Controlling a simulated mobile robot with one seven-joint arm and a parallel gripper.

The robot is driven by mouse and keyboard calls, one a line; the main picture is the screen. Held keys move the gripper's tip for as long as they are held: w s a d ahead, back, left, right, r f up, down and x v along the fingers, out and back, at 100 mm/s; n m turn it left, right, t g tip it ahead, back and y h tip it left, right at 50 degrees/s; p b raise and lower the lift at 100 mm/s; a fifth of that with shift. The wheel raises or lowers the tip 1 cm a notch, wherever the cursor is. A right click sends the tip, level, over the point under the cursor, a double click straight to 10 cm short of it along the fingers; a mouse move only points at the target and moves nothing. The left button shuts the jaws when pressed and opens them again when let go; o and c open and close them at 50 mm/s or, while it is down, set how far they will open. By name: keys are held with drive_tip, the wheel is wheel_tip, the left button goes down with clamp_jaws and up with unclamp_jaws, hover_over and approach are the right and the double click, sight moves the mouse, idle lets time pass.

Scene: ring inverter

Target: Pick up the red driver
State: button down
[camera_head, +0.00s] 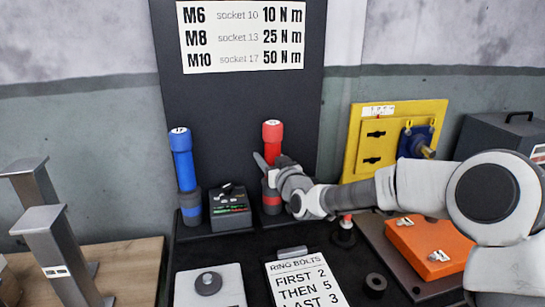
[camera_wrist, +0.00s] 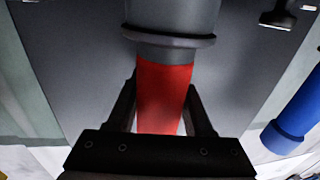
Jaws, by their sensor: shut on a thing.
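The red driver (camera_head: 272,135) stands upright in front of the dark back panel in the head view. It has a red upper body, a dark grey lower part and a red band near its foot. My gripper (camera_head: 268,166) reaches it from the right, around the middle of its height. In the wrist view, the fingers of my gripper (camera_wrist: 163,105) are on both sides of a red section of the driver (camera_wrist: 163,90), shut on it. The wrist covers part of the driver in the head view. I cannot tell whether its foot touches the base.
A blue driver (camera_head: 182,160) stands to the left, with a small dark device (camera_head: 230,208) between the two. A yellow panel (camera_head: 400,120) and an orange block (camera_head: 430,245) are to the right. A "RING BOLTS" card (camera_head: 300,282) lies in front.

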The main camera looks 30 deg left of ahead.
drive_tip(key=shift+r, duration=0.25)
